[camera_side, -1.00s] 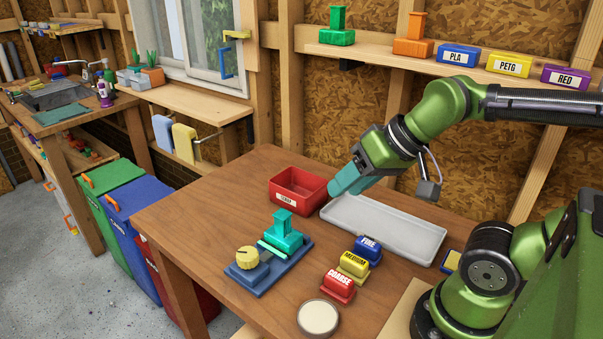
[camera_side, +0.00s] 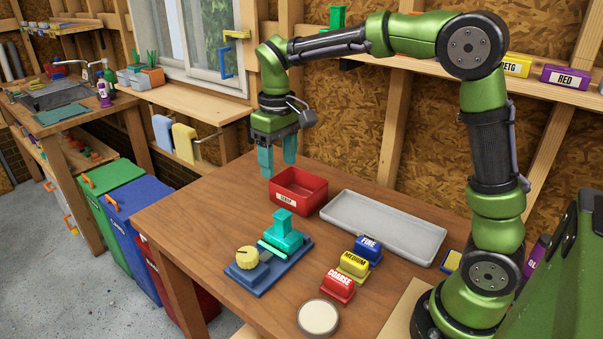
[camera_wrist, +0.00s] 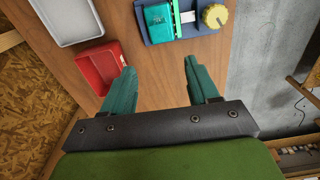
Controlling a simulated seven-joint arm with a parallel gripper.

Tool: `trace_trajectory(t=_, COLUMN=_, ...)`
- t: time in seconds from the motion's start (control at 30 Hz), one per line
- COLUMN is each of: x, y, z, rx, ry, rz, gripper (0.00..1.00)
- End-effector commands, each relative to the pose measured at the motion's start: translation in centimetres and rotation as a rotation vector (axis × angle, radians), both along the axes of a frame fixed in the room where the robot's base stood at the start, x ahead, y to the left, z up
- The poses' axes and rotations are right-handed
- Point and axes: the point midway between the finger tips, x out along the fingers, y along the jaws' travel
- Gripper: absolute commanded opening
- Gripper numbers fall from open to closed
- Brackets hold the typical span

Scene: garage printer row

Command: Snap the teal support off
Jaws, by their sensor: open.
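A teal printed part (camera_side: 284,228) with an upright post stands on a blue fixture (camera_side: 262,281) on the wooden table. A thin lighter teal bar (camera_side: 271,249) lies along its front side, beside a yellow knob (camera_side: 247,258). The teal part also shows at the top of the wrist view (camera_wrist: 160,22), next to the yellow knob (camera_wrist: 215,16). My gripper (camera_side: 278,172) points down above the back edge of the table, behind and above the fixture. Its teal fingers are apart with nothing between them, as the wrist view also shows (camera_wrist: 162,78).
A red scrap bin (camera_side: 313,201) stands close beside my fingers. A grey tray (camera_side: 385,228) lies to its right. Blue, yellow and red labelled blocks (camera_side: 354,266) and a round pale disc (camera_side: 318,318) sit right of the fixture. The table's left side is clear.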

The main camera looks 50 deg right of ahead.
Motion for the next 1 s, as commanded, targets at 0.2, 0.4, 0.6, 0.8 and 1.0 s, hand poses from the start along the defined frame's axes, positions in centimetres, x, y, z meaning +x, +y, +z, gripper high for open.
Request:
trace_trajectory(t=0.2, x=-0.5, y=0.0, z=-0.5, rx=0.001, ry=0.018, rz=0.025, gripper=0.60)
trace_trajectory(t=0.4, x=-0.5, y=0.0, z=-3.1, rx=0.002, ry=0.019, rz=0.024, gripper=0.60)
trace_trajectory(t=0.6, x=-0.5, y=0.0, z=-6.2, rx=0.003, ry=0.019, rz=0.022, gripper=0.60)
trace_trajectory(t=0.8, x=-0.5, y=0.0, z=-9.2, rx=0.003, ry=0.019, rz=0.022, gripper=0.60)
trace_trajectory(t=1.0, x=-0.5, y=0.0, z=-12.2, rx=0.003, ry=0.019, rz=0.021, gripper=0.60)
